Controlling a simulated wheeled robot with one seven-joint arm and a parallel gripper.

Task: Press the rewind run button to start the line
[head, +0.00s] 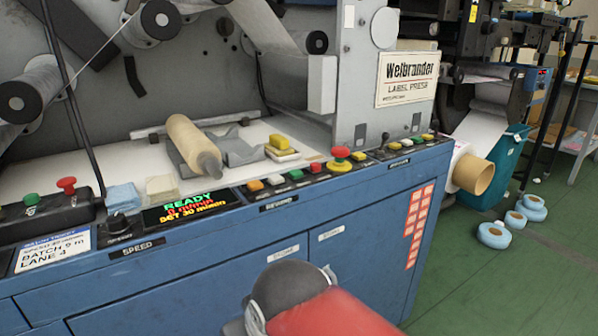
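A row of small buttons sits on the sloped panel edge of the blue press, above a label that seems to read REWIND (279,202). From left to right they are an orange button (255,186), a white button (276,180), a green button (295,174) and a red button (315,167). Their own captions are too small to read, so I cannot tell for certain which is the run button. The display (187,206) left of them reads READY, 0 m/min, SET 30 m/min. My gripper is not in view; a grey and red link of my arm shows at the bottom.
A large red mushroom button (341,160) stands just right of the row, with another button group (398,147) beyond. A separate box at left has a green button (31,200) and a red one (67,186). Blue rolls (494,235) lie on the green floor at right.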

